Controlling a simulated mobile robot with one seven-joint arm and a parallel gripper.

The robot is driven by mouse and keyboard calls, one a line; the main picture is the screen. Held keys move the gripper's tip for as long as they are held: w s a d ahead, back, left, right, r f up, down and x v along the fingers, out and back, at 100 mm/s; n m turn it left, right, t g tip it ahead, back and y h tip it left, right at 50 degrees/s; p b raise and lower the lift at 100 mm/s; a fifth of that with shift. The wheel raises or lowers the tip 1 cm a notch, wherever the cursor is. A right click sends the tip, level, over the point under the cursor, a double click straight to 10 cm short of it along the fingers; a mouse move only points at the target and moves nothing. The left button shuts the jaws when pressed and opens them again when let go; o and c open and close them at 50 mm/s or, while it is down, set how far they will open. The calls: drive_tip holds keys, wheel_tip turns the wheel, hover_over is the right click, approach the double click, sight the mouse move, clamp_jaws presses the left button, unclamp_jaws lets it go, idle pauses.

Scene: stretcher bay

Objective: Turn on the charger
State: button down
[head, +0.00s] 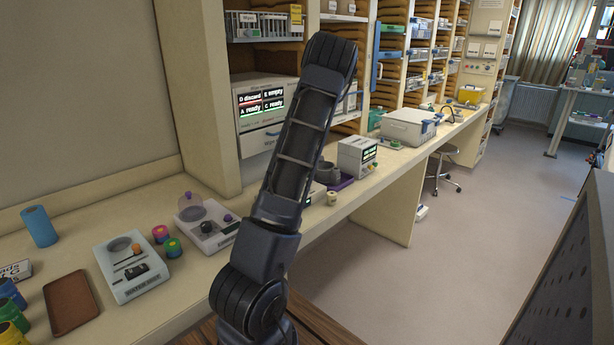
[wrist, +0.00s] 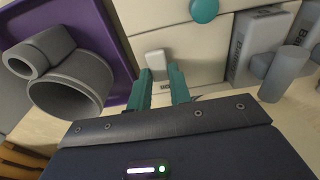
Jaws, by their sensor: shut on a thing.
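In the wrist view, the two teal fingers of my gripper (wrist: 162,78) meet a cream device front (wrist: 200,50). A small pale block (wrist: 156,62), like a switch, sits at the fingertips, and my gripper is shut on it. A dark label below it is mostly hidden by the fingers. A round teal knob (wrist: 204,10) is above and to the right on the same device. I cannot tell for sure that this device is the charger. In the head view, my arm hides my gripper; a cream box with a lit green display (head: 350,152) stands just right of the arm.
Grey lettered blocks (wrist: 262,38) stand close on the right. In the head view, a cabinet with a status screen (head: 243,117) is left of the arm. The floor (head: 470,240) at right is clear.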

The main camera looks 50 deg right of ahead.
drive_tip(key=shift+w+f+g, duration=0.15)
drive_tip(key=shift+w+g, duration=0.05)
drive_tip(key=shift+g, duration=0.6)
drive_tip(key=c, duration=1.3)
unclamp_jaws()
drive_tip(key=shift+r, duration=0.2)
drive_tip(key=r, duration=1)
drive_tip(key=shift+w+r, duration=0.25)
